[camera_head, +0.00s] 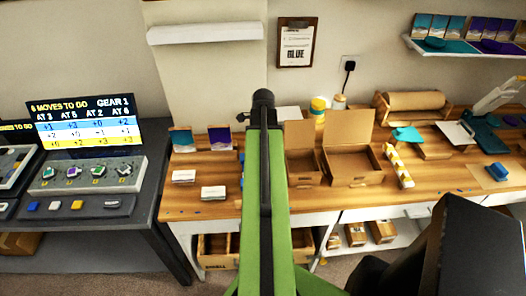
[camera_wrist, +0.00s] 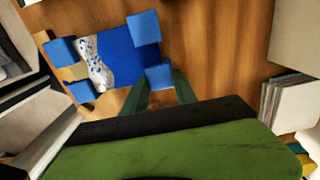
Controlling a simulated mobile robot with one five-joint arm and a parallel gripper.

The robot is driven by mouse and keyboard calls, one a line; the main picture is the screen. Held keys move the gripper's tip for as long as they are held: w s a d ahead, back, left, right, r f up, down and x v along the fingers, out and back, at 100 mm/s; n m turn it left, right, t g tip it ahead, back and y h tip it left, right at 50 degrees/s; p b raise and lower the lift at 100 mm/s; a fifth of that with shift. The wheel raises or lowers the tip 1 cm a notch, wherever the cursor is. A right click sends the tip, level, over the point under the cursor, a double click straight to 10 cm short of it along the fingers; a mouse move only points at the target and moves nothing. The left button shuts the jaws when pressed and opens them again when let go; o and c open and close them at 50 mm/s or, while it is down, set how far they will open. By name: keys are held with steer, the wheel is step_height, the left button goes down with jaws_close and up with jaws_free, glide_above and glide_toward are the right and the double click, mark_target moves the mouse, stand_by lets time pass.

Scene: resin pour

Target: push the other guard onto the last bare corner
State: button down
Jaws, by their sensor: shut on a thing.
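The blue panel (camera_wrist: 117,55) lies flat on the wooden bench in the wrist view, with a white, blue-flecked band and a tan strip at its left. Blue corner guards sit at its upper right (camera_wrist: 143,28), upper left (camera_wrist: 60,51) and lower left (camera_wrist: 82,92) corners. My gripper (camera_wrist: 166,88) is shut on another blue guard (camera_wrist: 159,76), which is at the panel's lower right corner. I cannot tell if this guard is fully seated. In the head view my green arm hides the panel and the fingers.
An open cardboard box (camera_head: 355,178) and a smaller one (camera_head: 304,169) stand right of my arm. White cards (camera_head: 213,192) lie to its left. In the wrist view, a stack of thin sheets (camera_wrist: 284,105) stands at the right, with bare wood between it and the panel.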

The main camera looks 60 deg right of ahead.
steer(key=shift+a+f, duration=0.1)
steer(key=shift+a, duration=0.1)
steer(key=c, duration=0.9)
jaws_free()
step_height(320, 180, up, 8)
steer(key=p, duration=0.8)
steer(key=shift+c, duration=0.5)
jaws_close()
